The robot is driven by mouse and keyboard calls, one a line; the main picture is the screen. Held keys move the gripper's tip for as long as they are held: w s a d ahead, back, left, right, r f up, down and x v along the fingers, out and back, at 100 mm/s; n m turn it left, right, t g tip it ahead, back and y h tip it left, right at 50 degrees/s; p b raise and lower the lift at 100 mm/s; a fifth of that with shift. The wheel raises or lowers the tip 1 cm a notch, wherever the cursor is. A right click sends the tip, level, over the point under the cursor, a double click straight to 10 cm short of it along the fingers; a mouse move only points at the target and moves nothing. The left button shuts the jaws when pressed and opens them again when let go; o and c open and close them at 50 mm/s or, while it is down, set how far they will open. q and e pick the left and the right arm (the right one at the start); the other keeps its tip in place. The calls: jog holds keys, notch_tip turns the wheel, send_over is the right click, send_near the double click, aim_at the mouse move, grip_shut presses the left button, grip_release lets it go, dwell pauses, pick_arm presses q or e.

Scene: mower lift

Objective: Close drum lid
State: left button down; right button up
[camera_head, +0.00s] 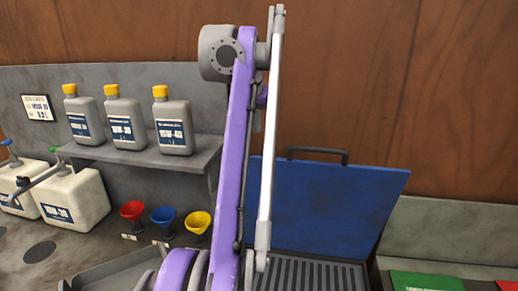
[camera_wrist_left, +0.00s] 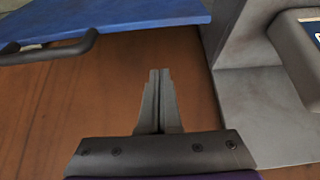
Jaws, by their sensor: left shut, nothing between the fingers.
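The blue drum lid (camera_head: 335,207) stands raised and leaning back behind a dark ribbed grate (camera_head: 310,275), in the head view. Its dark handle (camera_head: 317,151) is on the upper edge. My purple arm covers the lid's left side. In the left wrist view, the lid (camera_wrist_left: 110,17) and its handle (camera_wrist_left: 50,48) are at the upper left. My left gripper (camera_wrist_left: 159,75) is shut and empty there, with its fingers apart from the handle in the picture. In the head view its fingers are hidden behind my arm. My right gripper is not seen.
A grey shelf (camera_head: 150,157) with several yellow-capped bottles is left of my arm. White jugs (camera_head: 75,200) and red, blue and yellow funnels (camera_head: 163,214) are below it. A green item (camera_head: 425,281) lies at the lower right. The wooden wall (camera_head: 420,90) is behind.

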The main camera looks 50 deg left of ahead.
aim_at(257, 157)
pick_arm(q)
jog(key=f, duration=0.2)
jog(key=f+b, duration=0.1)
jog(key=f, duration=0.1)
jog(key=f+b, duration=0.1)
jog(key=f, duration=0.2)
jog(key=shift+w+a, duration=0.2)
jog(key=shift+w, duration=0.2)
jog(key=shift+s+d+f+b, duration=0.1)
jog(key=shift+s+d+b, duration=0.15)
jog(key=shift+d+b, duration=0.1)
jog(key=shift+a, duration=0.1)
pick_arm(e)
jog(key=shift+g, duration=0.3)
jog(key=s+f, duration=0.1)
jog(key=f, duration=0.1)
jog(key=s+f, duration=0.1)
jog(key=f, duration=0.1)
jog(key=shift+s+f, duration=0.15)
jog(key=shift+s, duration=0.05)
pick_arm(q)
jog(key=shift+f, duration=0.1)
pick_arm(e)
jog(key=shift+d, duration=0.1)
